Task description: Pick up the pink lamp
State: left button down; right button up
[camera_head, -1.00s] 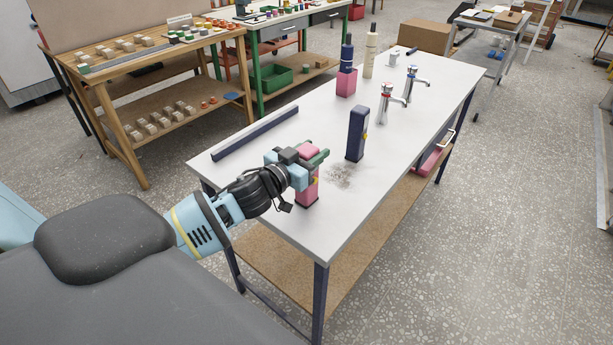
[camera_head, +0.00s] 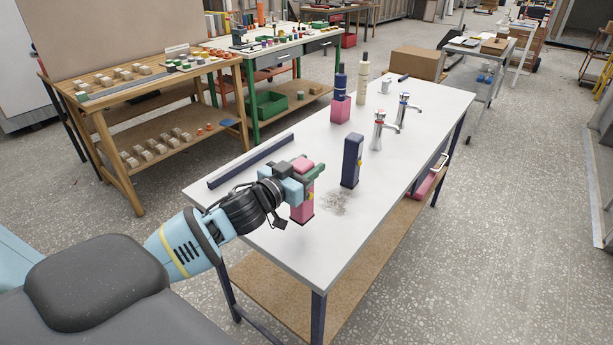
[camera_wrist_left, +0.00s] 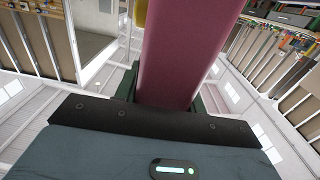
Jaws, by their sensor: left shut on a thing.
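The pink lamp (camera_head: 302,211) is an upright block with a dark base and a small yellow part on its side. It is at the near left part of the white table (camera_head: 300,245). My left gripper (camera_head: 304,176) is shut on its upper part. Its base looks slightly above the tabletop, though the gap is hard to see. In the left wrist view the pink lamp (camera_wrist_left: 182,55) fills the space between the dark green fingers, with a yellow bit at its edge. My right gripper is not in view.
A dark blue lamp (camera_head: 351,163) stands close to the right, beside a speckled dirt patch (camera_head: 335,203). A dark bar (camera_head: 250,161) lies along the left edge. Taps (camera_head: 378,130), a pink-based blue bottle (camera_head: 340,97) and a cream bottle (camera_head: 363,78) stand farther back.

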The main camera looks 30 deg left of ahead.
pick_arm(q)
jog(key=s+r, duration=0.1)
jog(key=s, duration=1.4)
jog(key=shift+s+a, duration=0.3)
jog(key=shift+s, duration=0.1)
